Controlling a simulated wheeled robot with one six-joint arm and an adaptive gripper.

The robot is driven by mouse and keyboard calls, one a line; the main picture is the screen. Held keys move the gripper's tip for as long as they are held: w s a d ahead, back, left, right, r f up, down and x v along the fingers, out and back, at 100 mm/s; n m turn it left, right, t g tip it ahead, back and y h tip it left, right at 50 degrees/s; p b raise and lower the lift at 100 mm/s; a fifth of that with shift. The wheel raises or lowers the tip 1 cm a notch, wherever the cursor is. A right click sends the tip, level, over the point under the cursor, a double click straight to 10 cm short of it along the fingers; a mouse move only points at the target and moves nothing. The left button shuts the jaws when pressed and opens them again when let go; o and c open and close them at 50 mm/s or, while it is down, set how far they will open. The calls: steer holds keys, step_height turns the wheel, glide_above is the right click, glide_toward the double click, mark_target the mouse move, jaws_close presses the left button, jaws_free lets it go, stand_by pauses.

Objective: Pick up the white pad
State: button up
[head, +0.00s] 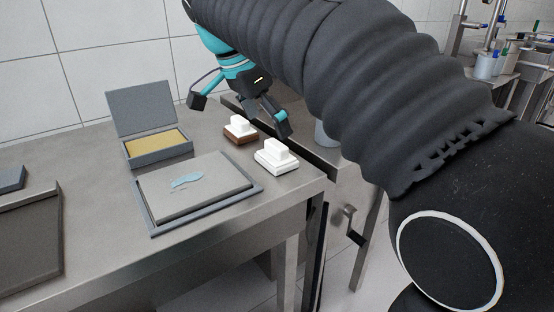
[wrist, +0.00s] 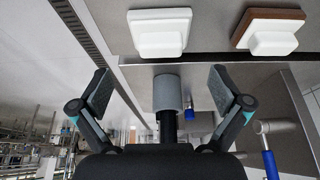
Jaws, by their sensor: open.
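The white pad (head: 277,157) is a white block with a raised handle. It lies on the metal table near its right edge, and in the wrist view it is at the top centre (wrist: 160,32). A similar pad with a brown base and white handle (head: 240,129) lies just behind it, and at the upper right in the wrist view (wrist: 268,31). My gripper (head: 240,110) is open and empty above the table's back right edge, close to both pads. In the wrist view its spread fingers (wrist: 162,90) are apart from both pads.
A grey tray (head: 153,227) holding a flat plate with a light blue smear (head: 187,180) lies left of the pads. An open grey box (head: 152,110) with a yellow pad inside stands behind it. A dark tray (head: 28,240) is at the left. A grey cylinder (wrist: 167,93) stands beyond the table edge.

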mark_target(274, 143)
steer(key=shift+b+x, duration=0.4)
steer(key=shift+x, duration=3)
steer(key=shift+a, duration=0.2)
steer(key=c, duration=1)
